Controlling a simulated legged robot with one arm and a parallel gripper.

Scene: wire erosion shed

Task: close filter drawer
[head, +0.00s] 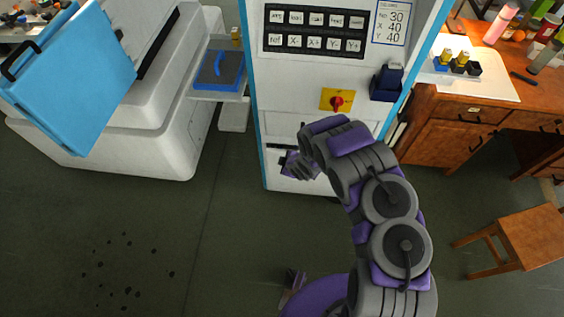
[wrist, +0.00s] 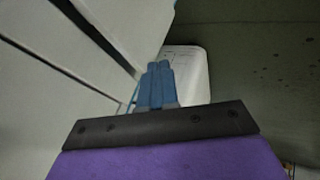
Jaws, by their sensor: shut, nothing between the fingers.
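The white control cabinet (head: 310,95) stands in the centre of the head view. Low on its front is a pale panel with a dark gap along its top, which looks like the filter drawer (head: 282,174). My arm covers much of it. My gripper (head: 287,162) is at this low front, partly hidden behind my wrist. In the wrist view my gripper (wrist: 155,80) has its blue fingers together with nothing between them. The pale cabinet front (wrist: 75,95) with dark gaps lies to their left. I cannot tell whether the fingers touch it or how far the drawer stands out.
A white machine (head: 150,140) with an open blue door (head: 75,75) stands at left. A shelf with a blue tray (head: 219,70) adjoins the cabinet. A wooden bench (head: 450,110) and stool (head: 520,240) are at right. The dark floor (head: 190,245) at front left is clear apart from spots.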

